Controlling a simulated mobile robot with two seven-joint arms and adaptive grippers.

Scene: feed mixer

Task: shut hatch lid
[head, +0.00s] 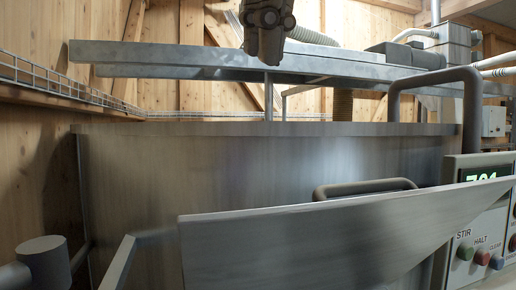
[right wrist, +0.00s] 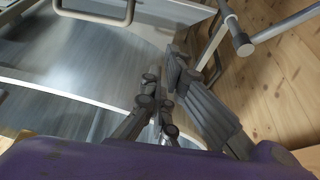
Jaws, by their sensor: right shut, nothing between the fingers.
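The hatch lid (head: 340,238) is most likely the grey metal panel low in the head view, standing open and tilted out from the mixer's front. A dark bar handle (head: 365,187) shows just above its upper edge; I cannot tell which panel it is fixed to. My right gripper (head: 266,50) hangs at the top centre of the head view, fingers down, shut and empty. In the picture it is well above the lid and apart from it. In the right wrist view its fingers (right wrist: 160,100) are together in front of metal panels. My left gripper is not in view.
The mixer's tall metal wall (head: 260,155) stands behind the lid. A large dark rail (head: 393,100) and a control panel (head: 480,235) with buttons are at right. Metal beams (head: 180,60) cross behind the gripper. A grey cylinder on bars (head: 45,262) is at lower left.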

